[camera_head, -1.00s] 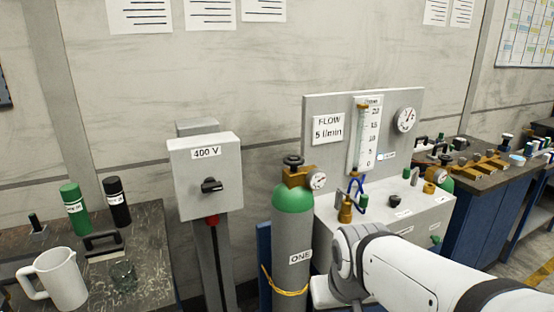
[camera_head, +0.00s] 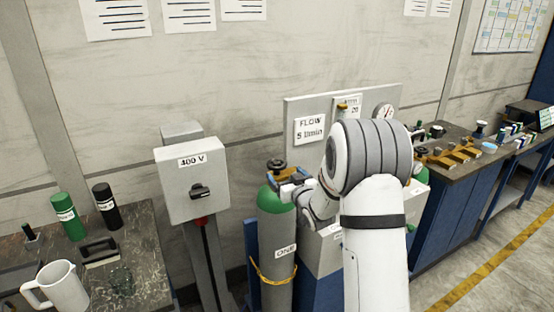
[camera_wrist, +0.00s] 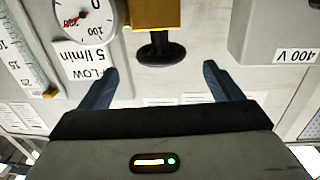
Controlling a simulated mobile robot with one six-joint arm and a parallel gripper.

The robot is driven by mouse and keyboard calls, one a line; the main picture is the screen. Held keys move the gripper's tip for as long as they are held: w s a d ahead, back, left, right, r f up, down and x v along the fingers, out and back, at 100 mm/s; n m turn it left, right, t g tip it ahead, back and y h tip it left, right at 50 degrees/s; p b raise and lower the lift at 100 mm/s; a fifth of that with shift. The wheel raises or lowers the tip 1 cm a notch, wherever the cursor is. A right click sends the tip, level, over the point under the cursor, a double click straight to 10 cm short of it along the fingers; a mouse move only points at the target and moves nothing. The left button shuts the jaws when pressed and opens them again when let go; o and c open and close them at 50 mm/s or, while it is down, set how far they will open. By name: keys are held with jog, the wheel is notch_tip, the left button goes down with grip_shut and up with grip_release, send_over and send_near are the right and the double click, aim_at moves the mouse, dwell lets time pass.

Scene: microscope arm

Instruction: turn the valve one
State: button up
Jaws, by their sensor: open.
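The green-topped grey cylinder labelled ONE (camera_head: 272,232) stands upright in the head view. Its black valve handwheel (camera_head: 277,165) sits on top. In the wrist view, which is upside down, the handwheel (camera_wrist: 156,47) shows under a brass valve body (camera_wrist: 153,14). My gripper (camera_wrist: 158,70) is open, with one blue finger on each side of the handwheel's line and a clear gap to it. In the head view my gripper (camera_head: 292,180) is close to the right of the valve, and my arm hides part of it.
A grey 400 V switch box (camera_head: 193,180) stands left of the cylinder. A pressure gauge (camera_wrist: 84,18) is beside the valve. The flow panel (camera_head: 294,112) is behind, partly hidden by my arm. A bench with a white jug (camera_head: 62,288) is at left.

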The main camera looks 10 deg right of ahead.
aim_at(277, 162)
jog(key=p+x, duration=0.3)
jog(key=x, duration=0.4)
jog(key=shift+w+a+r, duration=0.1)
jog(key=shift+w+a, duration=0.05)
jog(key=shift+w, duration=0.25)
jog(key=shift+c, duration=0.6)
jog(key=c, duration=0.9)
